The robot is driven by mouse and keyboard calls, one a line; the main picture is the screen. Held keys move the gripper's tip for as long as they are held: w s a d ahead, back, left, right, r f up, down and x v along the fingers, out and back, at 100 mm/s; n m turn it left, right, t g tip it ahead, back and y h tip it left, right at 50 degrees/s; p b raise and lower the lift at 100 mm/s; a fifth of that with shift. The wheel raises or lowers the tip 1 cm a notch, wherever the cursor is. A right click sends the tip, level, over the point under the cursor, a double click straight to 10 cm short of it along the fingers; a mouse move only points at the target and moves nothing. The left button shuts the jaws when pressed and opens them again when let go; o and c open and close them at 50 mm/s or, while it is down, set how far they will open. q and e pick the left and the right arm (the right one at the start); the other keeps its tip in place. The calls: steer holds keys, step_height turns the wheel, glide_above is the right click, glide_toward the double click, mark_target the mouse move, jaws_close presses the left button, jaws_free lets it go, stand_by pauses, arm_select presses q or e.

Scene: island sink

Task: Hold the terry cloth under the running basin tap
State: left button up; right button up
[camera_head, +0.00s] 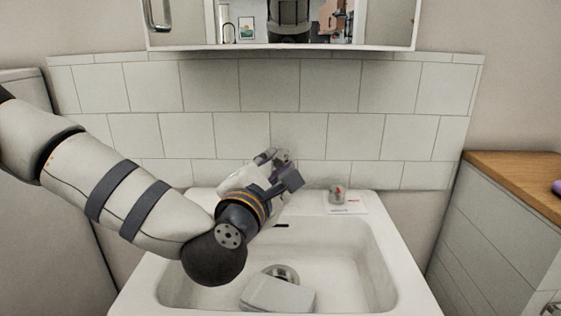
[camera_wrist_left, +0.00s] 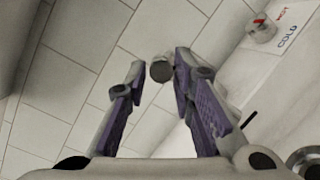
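A pale folded cloth (camera_head: 278,295), which looks like the terry cloth, lies in the white basin (camera_head: 340,262) in front of the drain. My left gripper (camera_head: 279,168) is at the back of the basin, in front of the tiles, and hides most of the tap. In the left wrist view my left gripper (camera_wrist_left: 160,100) is open, its purple-padded fingers apart. The round end of the tap spout (camera_wrist_left: 161,71) shows between the fingertips; I cannot tell whether they touch it. A tap knob (camera_head: 337,193) with a red mark stands right of the gripper. No running water is visible. My right gripper is out of view.
A tiled wall (camera_head: 330,90) rises behind the basin, with a mirror cabinet (camera_head: 280,47) above. A wood-topped cabinet (camera_head: 510,172) with a purple item (camera_head: 556,188) stands at the right. The basin's right side is clear.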

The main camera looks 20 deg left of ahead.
mark_target(277, 155)
arm_select(q)
steer(key=shift+w, duration=1.65)
steer(key=shift+c, duration=0.3)
jaws_close()
steer(key=shift+r+g+p, duration=0.4)
steer(key=shift+r+p, duration=0.5)
steer(key=shift+p, duration=0.05)
steer(key=shift+w+a+f, duration=0.1)
steer(key=shift+w+f, duration=0.05)
steer(key=shift+f, duration=0.3)
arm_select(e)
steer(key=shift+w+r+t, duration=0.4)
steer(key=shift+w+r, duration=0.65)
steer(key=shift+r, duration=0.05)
arm_select(q)
steer(key=shift+o, duration=0.3)
jaws_free()
